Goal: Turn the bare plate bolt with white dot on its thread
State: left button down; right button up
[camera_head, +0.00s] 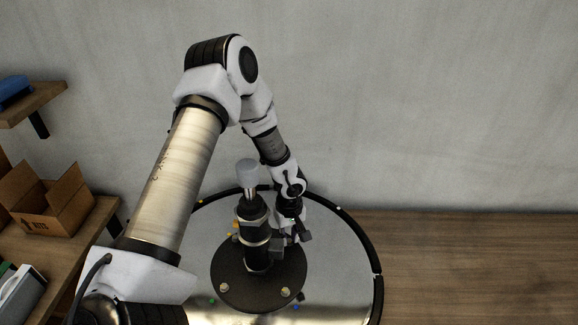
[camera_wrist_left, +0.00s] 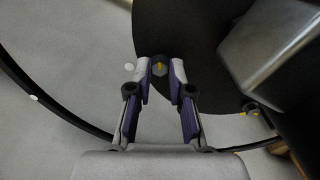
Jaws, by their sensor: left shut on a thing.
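A black round plate (camera_head: 240,292) lies at the foot of the column on a grey disc; pale bolts (camera_head: 224,287) (camera_head: 285,291) show on its near side. In the left wrist view, my left gripper (camera_wrist_left: 159,78) is shut on a dark bolt (camera_wrist_left: 159,64) at the edge of the black plate (camera_wrist_left: 185,30). This bolt's top shows a yellow mark; I see no white dot on it. In the head view my left gripper (camera_head: 285,238) is at the far right of the column, its fingertips partly hidden. My right gripper is not in view.
The chair column (camera_head: 254,232) stands close beside my left gripper. Another dark piece with yellow (camera_wrist_left: 252,108) sits by the plate edge. The disc has a black rim (camera_head: 376,262). Shelves with an open cardboard box (camera_head: 50,205) stand at left. The wooden floor at right is clear.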

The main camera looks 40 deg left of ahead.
aim_at(290, 241)
pick_arm(q)
jog(key=shift+m, duration=1.5)
jog(key=c, duration=1.1)
grip_release()
jog(key=shift+o, duration=0.2)
jog(key=shift+r, duration=0.1)
notch_tip(290, 241, up, 12)
